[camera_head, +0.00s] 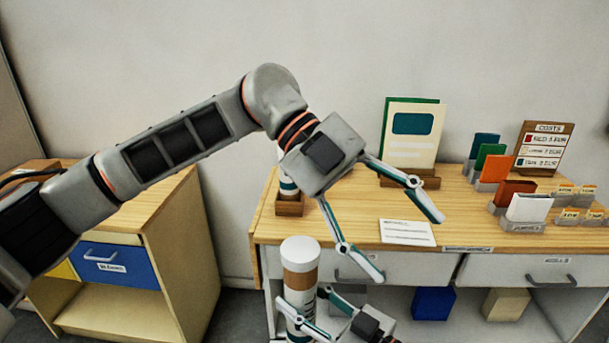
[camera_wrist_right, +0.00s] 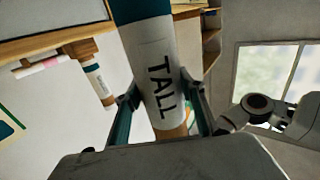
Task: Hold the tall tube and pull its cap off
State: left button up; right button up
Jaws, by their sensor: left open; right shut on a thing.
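The tall tube (camera_head: 302,277) stands upright at the desk's front, with a white cap (camera_head: 300,248) on top and a brown band below it. In the right wrist view the tube (camera_wrist_right: 160,70) shows a white label reading "TALL" and a teal section. My right gripper (camera_head: 302,298) is shut on the tube below the brown band; its fingers (camera_wrist_right: 158,110) flank the label in the wrist view. My left gripper (camera_head: 408,248) is open and empty, right of the cap and apart from it, fingers pointing down and right. The tube's lower end is out of view.
Another tube (camera_head: 287,184) stands in a wooden holder (camera_head: 289,208) on the desk (camera_head: 345,222), partly behind my left gripper. A white card (camera_head: 407,232), a board in a stand (camera_head: 412,130) and several coloured booklets occupy the desk. A cabinet (camera_head: 170,230) stands at left.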

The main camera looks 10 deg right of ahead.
pick_arm(q)
jog(key=w+a+n+t+y, duration=0.3)
jog(key=w+a+t+y, duration=0.1)
jog(key=w+a, duration=0.1)
notch_tip(320, 180, up, 4)
jog(key=n+t+y, duration=0.4)
send_over(305, 248)
notch_tip(305, 248, down, 12)
jog(key=shift+r, duration=0.15)
jog(key=c, duration=1.3)
jog(key=shift+r, duration=0.15)
jog(key=shift+r, duration=1.05)
